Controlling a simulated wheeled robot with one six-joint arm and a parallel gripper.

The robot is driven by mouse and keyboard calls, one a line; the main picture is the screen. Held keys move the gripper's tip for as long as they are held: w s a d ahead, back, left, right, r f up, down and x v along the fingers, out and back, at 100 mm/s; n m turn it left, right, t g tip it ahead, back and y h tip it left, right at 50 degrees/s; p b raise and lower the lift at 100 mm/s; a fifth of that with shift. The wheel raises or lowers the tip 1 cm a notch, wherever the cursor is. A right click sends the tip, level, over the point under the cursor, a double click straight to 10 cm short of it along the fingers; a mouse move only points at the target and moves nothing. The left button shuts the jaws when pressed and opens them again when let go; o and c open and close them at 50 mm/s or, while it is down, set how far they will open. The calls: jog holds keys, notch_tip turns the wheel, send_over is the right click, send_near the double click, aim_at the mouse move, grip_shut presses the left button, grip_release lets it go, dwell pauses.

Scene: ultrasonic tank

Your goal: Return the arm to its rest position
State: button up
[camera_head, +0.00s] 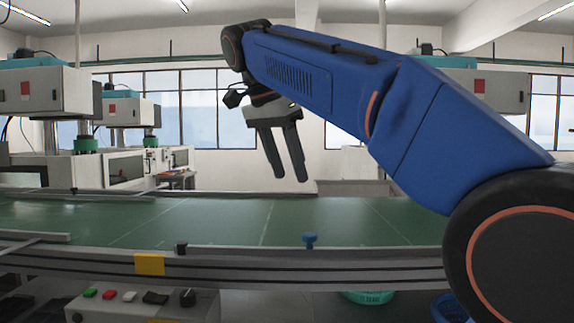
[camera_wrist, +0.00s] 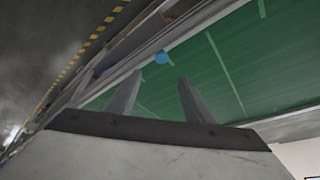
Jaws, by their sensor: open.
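My gripper (camera_head: 288,178) hangs from my blue arm in the head view, in the air above the green conveyor belt. Its two grey fingers point down and stand apart with nothing between them. In the wrist view the fingers of my gripper (camera_wrist: 156,90) are spread and empty, with the green belt behind them. The arm reaches from the lower right up to the upper middle of the head view, bent at the elbow. The gripper touches nothing.
The green conveyor belt (camera_head: 215,220) runs across below, with a metal rail (camera_head: 360,268) on its near side. A button panel (camera_head: 135,303) is lower left. Machines (camera_head: 45,90) stand behind at left.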

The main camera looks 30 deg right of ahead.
jog(key=shift+a+r, duration=0.15)
jog(key=shift+r, duration=0.15)
jog(key=shift+f, duration=0.1)
jog(key=s+a+f+n+t+y, duration=0.1)
jog(key=f+n, duration=0.3)
jog(key=f, duration=0.4)
jog(key=s+f+n, duration=0.4)
jog(key=f, duration=0.5)
jog(key=shift+a+t+y, duration=0.4)
jog(key=s+a+f+n+y, duration=0.1)
jog(key=s+f+n, duration=0.1)
jog(key=f, duration=0.6)
jog(key=s+a+f+n+t, duration=0.1)
jog(key=s+f+n, duration=0.2)
jog(key=f, duration=0.6)
jog(key=s+a+f+n+t+y, duration=0.1)
jog(key=s+a+f+n, duration=0.1)
jog(key=f, duration=0.6)
jog(key=shift+s+f+n+y, duration=0.15)
jog(key=shift+s+n, duration=0.1)
jog(key=shift+s, duration=0.25)
jog(key=shift+s+f+n+y, duration=0.15)
jog(key=shift+s+n, duration=0.1)
jog(key=shift+s, duration=0.25)
jog(key=shift+c, duration=0.2)
